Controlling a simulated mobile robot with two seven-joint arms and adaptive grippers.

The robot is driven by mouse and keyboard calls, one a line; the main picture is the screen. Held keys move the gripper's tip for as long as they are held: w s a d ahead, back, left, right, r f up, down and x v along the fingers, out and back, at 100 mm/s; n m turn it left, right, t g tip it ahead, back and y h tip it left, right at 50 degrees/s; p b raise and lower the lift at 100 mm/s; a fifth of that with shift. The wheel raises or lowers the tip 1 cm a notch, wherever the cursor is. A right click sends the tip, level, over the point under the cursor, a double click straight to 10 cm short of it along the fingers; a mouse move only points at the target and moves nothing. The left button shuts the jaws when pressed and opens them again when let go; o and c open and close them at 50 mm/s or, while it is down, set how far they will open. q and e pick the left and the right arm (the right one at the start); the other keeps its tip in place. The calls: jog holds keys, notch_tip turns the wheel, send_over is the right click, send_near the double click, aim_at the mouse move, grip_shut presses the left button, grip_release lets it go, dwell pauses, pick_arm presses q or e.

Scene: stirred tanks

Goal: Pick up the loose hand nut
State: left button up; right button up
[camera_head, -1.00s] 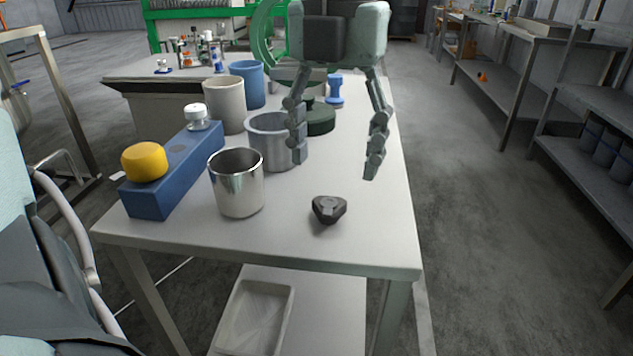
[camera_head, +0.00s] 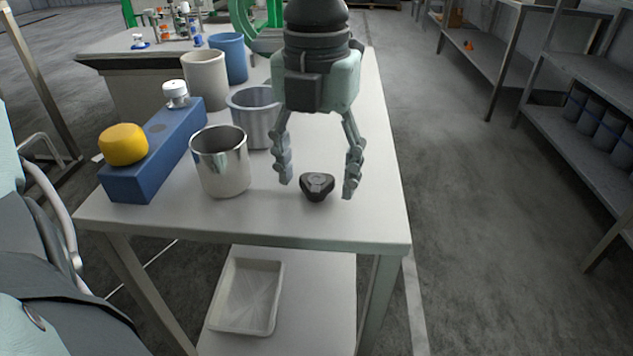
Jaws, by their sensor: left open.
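The loose hand nut (camera_head: 317,186) is a small black three-lobed knob. It lies on the white table top (camera_head: 270,222) near the front edge. My left gripper (camera_head: 318,190) is open above the table, pointing down. Its two fingers show on either side of the nut, with a gap on each side. I cannot tell the exact height of the fingertips over the table. My right gripper is not in view.
A shiny metal cup (camera_head: 221,162) stands left of the nut, with a grey cup (camera_head: 257,116) behind it. A blue block (camera_head: 155,155) at the left bears a yellow knob (camera_head: 123,144) and a white-capped piece (camera_head: 176,94). The table right of the gripper is clear.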

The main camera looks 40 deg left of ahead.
pick_arm(q)
jog(key=c, duration=1.2)
jog(key=shift+c, duration=0.2)
